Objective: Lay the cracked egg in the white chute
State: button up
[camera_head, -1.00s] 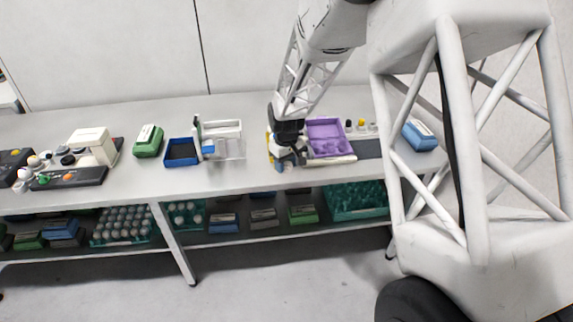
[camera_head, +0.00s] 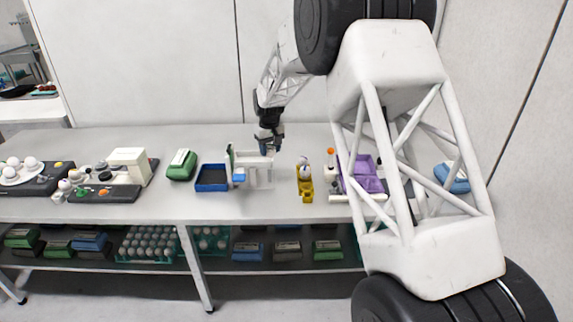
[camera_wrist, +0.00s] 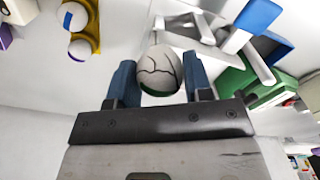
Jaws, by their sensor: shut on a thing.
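My gripper (camera_wrist: 158,80) is shut on the cracked egg (camera_wrist: 158,68), a pale egg with dark crack lines, held between two blue fingers in the wrist view. In the head view my gripper (camera_head: 269,146) is at the back edge of the white chute (camera_head: 262,182), a white open-framed stand with a blue part on its left. The egg cannot be made out in the head view. In the wrist view the white chute (camera_wrist: 218,38) lies beyond and right of the egg, which appears apart from it.
A blue tray (camera_head: 211,187) and a green carton (camera_head: 181,164) stand left of the chute. A yellow holder (camera_head: 305,188) and a purple tray (camera_head: 364,181) stand to its right. Bare table lies between the chute and the yellow holder.

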jog(key=w+a+r, duration=0.2)
jog(key=w+a, duration=0.2)
jog(key=a, duration=0.1)
jog(key=shift+w+a+r, duration=0.25)
jog(key=shift+a+r, duration=0.1)
jog(key=shift+a, duration=0.05)
jog(key=shift+f, duration=0.2)
jog(key=shift+f, duration=3.15)
jog(key=shift+f, duration=0.4)
jog(key=o, duration=0.7)
jog(key=shift+r, duration=0.1)
